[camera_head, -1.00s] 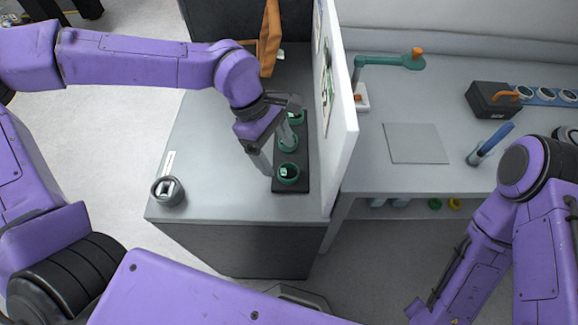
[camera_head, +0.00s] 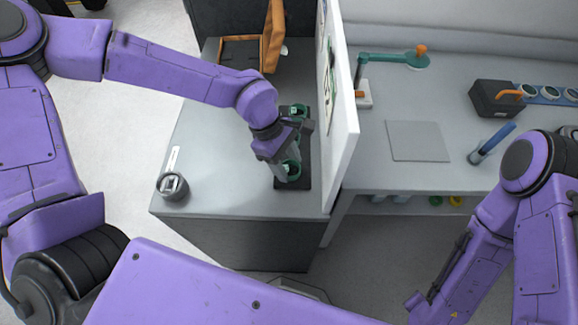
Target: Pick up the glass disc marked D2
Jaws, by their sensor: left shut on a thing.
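A black rack (camera_head: 305,185) on the left bench holds green-rimmed round pieces in a row. The nearest green-rimmed piece (camera_head: 291,166) is at the rack's front end, partly hidden by my left gripper (camera_head: 283,171). My left gripper points down and is shut on this piece, with its fingers at the rim. Another green rim (camera_head: 298,110) shows farther back, and my wrist hides the middle of the rack. I cannot read any marking such as D2. My right arm is at the lower right, its gripper out of view.
A grey ring-shaped holder (camera_head: 173,186) stands at the bench's front left, beside a white strip (camera_head: 175,158). A white upright panel (camera_head: 343,120) stands close right of the rack. The left bench top is mostly clear.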

